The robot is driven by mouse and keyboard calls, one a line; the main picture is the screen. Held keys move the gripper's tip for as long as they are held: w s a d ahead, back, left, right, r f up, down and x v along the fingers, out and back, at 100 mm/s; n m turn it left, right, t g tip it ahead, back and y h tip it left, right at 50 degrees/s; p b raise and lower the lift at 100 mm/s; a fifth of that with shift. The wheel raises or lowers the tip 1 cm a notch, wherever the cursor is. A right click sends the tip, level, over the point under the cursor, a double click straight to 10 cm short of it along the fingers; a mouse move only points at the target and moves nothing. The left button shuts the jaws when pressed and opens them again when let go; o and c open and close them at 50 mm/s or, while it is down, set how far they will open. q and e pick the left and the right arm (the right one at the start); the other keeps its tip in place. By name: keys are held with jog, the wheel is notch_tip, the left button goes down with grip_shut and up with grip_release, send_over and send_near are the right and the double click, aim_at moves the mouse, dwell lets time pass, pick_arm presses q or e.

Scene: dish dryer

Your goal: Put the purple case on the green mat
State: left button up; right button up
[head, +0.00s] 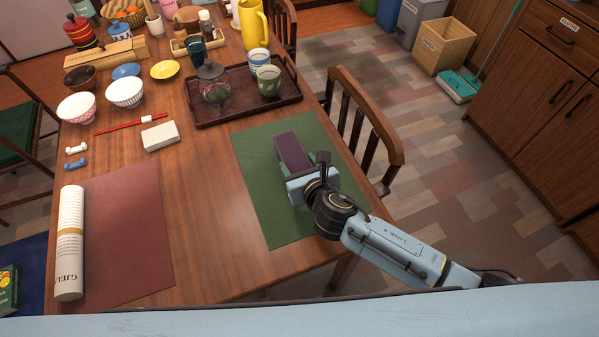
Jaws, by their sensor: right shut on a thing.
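The purple case (293,152) is a long, dark purple piece over the green mat (256,150) on the right side of the wooden table. My right gripper (304,176) is shut on the near end of the purple case, with its fingers on either side. Whether the case rests on the mat or is held just above it, I cannot tell. The gripper hides the near part of the case. My left gripper is not in view.
A brown tray (207,116) with cups stands behind the mat. A red mat (133,245) with a rolled paper tube (70,245) lies at left. A white block (160,136) lies mid-table. A chair (385,140) stands close at right.

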jog(key=shift+d+f+b, duration=0.35)
jog(key=shift+f+b, duration=0.05)
jog(key=shift+f, duration=0.4)
jog(key=shift+a, duration=0.15)
jog(key=shift+f, duration=0.3)
jog(key=o, duration=0.6)
jog(key=shift+f, duration=0.15)
jog(key=shift+c, duration=0.2)
jog(key=o, duration=0.5)
jog(key=shift+c, duration=0.2)
